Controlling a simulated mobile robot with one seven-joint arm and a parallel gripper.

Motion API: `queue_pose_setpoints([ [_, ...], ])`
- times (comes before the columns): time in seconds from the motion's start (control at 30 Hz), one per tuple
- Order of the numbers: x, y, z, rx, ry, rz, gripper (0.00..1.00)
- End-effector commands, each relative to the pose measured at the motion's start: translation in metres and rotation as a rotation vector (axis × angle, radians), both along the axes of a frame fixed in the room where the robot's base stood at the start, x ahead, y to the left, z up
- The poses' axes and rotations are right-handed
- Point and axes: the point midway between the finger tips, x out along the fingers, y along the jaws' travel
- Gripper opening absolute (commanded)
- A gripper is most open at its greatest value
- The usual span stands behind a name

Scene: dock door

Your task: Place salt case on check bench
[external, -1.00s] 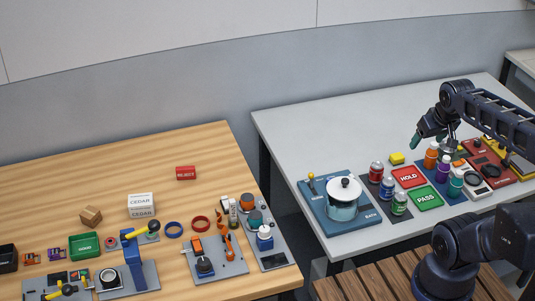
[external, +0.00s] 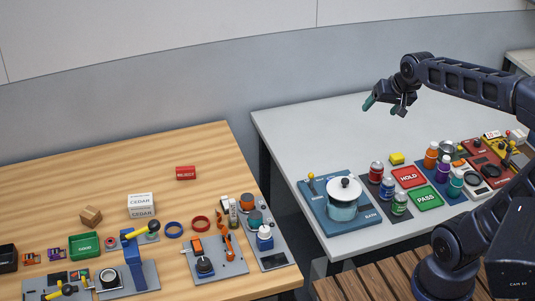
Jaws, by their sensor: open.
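No case with a readable salt label shows, so I cannot tell which thing is the salt case. Two stacked white cases (external: 141,206) marked CEDAR sit on the wooden table. A small brown carton (external: 91,216) lies to their left. The grey-topped bench (external: 310,135) at the right carries HOLD (external: 408,177) and PASS (external: 427,198) pads; no label names it as the check bench. My gripper (external: 384,107) is open and empty, raised above the back of this bench, its fingers apart and pointing down to the left.
The wooden table (external: 60,185) carries a red REJECT block (external: 186,173), a green bin (external: 86,245) and several tools. A gap separates the tables.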

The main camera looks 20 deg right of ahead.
Motion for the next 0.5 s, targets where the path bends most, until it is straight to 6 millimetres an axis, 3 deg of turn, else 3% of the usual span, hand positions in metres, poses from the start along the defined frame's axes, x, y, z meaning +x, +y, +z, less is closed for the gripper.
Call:
queue_pose_setpoints([
  [0.2, 0.067, 0.066, 0.01, 0.154, -0.026, -0.079, 0.75],
  [0.5, 0.143, 0.17, 0.011, 0.396, -0.024, -0.201, 0.75],
])
